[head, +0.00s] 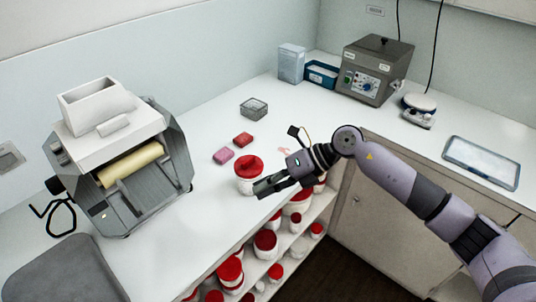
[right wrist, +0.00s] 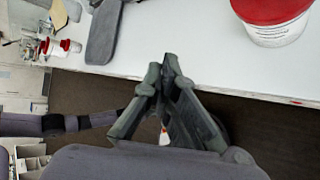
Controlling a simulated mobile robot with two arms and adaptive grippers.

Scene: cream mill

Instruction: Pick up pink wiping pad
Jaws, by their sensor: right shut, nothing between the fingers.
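The pink wiping pad (head: 223,156) lies on the white counter, left of a red pad (head: 243,139) and behind a white jar with a red lid (head: 250,175). My right gripper (head: 258,190) is shut and empty at the counter's front edge, beside the jar and apart from the pad. In the right wrist view my right gripper's fingertips (right wrist: 166,72) meet, and the jar (right wrist: 275,20) stands at the upper right. The pink pad does not show in the right wrist view. My left gripper is not in view.
A mill with a yellow roller (head: 130,165) stands at left. A grey control box (head: 375,68) and a tray (head: 481,162) are at right. Red-lidded jars (head: 265,243) fill the shelves below. The counter around the pads is mostly clear.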

